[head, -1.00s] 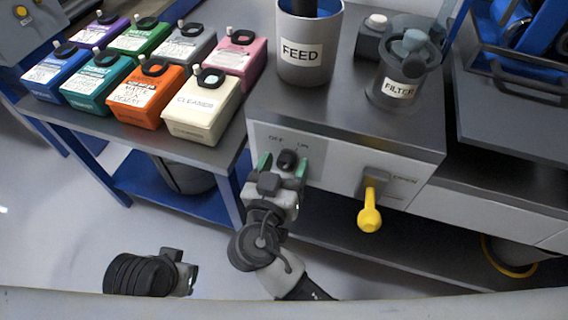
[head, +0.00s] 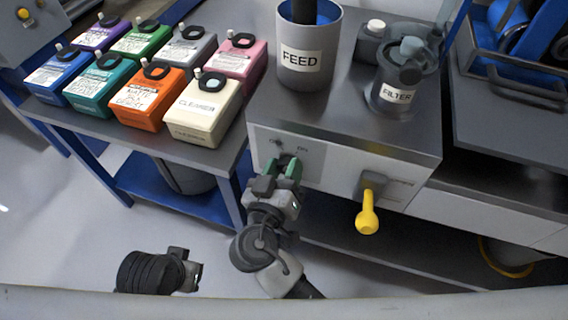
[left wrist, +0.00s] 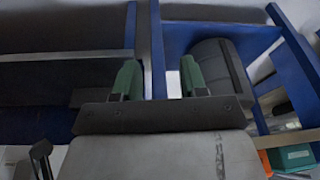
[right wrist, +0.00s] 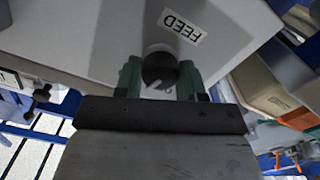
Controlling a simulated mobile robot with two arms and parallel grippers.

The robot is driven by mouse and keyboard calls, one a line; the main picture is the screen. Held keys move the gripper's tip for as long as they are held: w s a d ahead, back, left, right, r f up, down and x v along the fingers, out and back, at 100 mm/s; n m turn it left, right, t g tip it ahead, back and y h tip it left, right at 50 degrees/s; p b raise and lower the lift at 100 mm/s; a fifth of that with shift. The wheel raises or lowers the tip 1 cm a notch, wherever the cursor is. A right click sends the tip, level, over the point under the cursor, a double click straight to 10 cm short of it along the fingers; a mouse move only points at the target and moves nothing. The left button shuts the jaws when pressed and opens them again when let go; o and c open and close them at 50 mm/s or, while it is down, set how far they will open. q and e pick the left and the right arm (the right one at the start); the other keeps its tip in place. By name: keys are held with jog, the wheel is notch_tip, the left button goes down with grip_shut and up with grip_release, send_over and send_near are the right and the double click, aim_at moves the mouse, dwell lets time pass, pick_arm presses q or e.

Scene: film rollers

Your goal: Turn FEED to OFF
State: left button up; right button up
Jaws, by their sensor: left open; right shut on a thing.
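A dark round knob (right wrist: 160,68) with a white pointer mark sits on the pale front panel (head: 335,166) of the machine. A FEED label (right wrist: 180,26) shows beside it in the right wrist view. My right gripper (head: 286,166) has its green fingers shut on the knob, one on each side, and mostly hides it in the head view. ON print shows just above it; the OFF print is hard to read. My left gripper (left wrist: 158,78) is open and empty, low and away from the panel; its fingertips are unclear in the head view.
A grey FEED container (head: 308,50) and a FILTER vessel (head: 395,92) stand on the machine top. A yellow lever (head: 367,212) hangs right of the knob. Several coloured bottles, including a cream one (head: 203,112), stand on the left table. Floor in front is clear.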

jog(key=n+p, duration=0.2)
jog(key=n, duration=0.2)
jog(key=shift+r+n+p, duration=0.15)
jog(key=shift+n+p, duration=0.15)
jog(key=n+p, duration=0.2)
jog(key=n, duration=0.1)
jog(key=shift+a+n, duration=0.1)
jog(key=shift+n, duration=0.3)
pick_arm(q)
notch_tip(320, 180, down, 18)
jog(key=s+g, duration=0.1)
jog(key=shift+s, duration=0.4)
pick_arm(e)
jog(key=shift+f+n, duration=0.2)
jog(key=shift+n, duration=0.2)
pick_arm(q)
jog(key=shift+f, duration=0.1)
pick_arm(e)
jog(key=o, duration=0.9)
pick_arm(q)
jog(key=shift+a, duration=0.1)
